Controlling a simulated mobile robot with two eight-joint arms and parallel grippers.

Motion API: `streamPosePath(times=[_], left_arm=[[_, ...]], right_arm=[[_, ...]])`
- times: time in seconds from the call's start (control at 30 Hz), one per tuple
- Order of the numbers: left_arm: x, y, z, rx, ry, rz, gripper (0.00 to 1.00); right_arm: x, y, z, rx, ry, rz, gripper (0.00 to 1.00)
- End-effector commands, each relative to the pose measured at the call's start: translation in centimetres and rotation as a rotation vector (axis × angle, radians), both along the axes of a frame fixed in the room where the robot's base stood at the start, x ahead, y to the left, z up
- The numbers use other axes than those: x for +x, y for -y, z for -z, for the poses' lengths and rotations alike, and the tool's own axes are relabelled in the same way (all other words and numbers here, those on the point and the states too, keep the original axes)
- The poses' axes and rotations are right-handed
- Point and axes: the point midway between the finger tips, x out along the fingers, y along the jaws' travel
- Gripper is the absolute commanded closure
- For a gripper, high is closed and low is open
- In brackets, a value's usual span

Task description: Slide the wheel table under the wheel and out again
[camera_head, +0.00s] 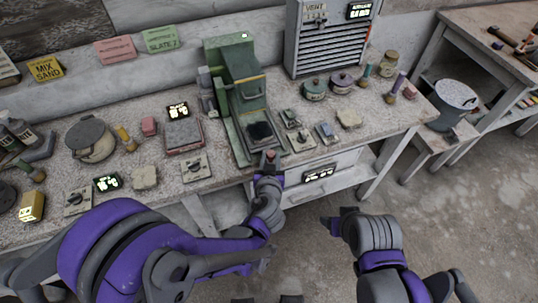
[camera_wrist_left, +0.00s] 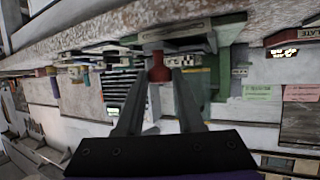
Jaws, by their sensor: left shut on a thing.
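The green grinding machine (camera_head: 232,62) stands at the back middle of the bench. Its wheel is not clearly visible; the green housing covers that spot. The wheel table (camera_head: 243,140) extends toward the bench's front edge and carries a dark block (camera_head: 260,131). A red knob (camera_head: 270,155) sits at the table's front end. My left gripper (camera_head: 268,176) is shut on this red knob, which shows between the two fingers in the left wrist view (camera_wrist_left: 160,70). My right gripper (camera_head: 335,222) hangs in front of the bench, away from the machine; its jaw opening is unclear.
Right of the wheel table lie small switch boxes (camera_head: 300,140) and lidded pots (camera_head: 314,90). Left of it are a scale (camera_head: 183,134) and a switch plate (camera_head: 195,168). A grey vent cabinet (camera_head: 330,40) stands behind. The floor before the bench is clear.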

Motion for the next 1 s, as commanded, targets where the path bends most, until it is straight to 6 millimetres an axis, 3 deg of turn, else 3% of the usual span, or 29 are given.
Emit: streamPosePath(times=[0.23, 0.27, 0.4, 0.77, 1.0], left_arm=[[-0.3, 0.1, 0.2, -0.005, -0.004, 0.002, 1.0], [-0.3, 0.1, 0.2, -0.005, -0.004, 0.002, 0.6], [-0.2, 0.1, 0.2, -0.004, -0.003, 0.002, 0.35], [-0.5, 0.1, 0.0, -0.003, -0.002, 0.002, 0.34], [-4.0, -0.2, -1.6, -0.003, -0.002, 0.004, 0.34]], right_arm=[[0.0, 0.0, 0.1, 0.0, 0.0, 0.0, 0.33], [0.0, 0.0, 0.1, 0.0, 0.0, 0.0, 0.33], [0.0, 0.0, 0.1, 0.0, -0.001, 0.0, 0.33], [0.0, 0.0, 0.0, 0.0, 0.0, 0.0, 0.33], [0.0, 0.0, -0.1, 0.0, 0.001, 0.0, 0.33]])
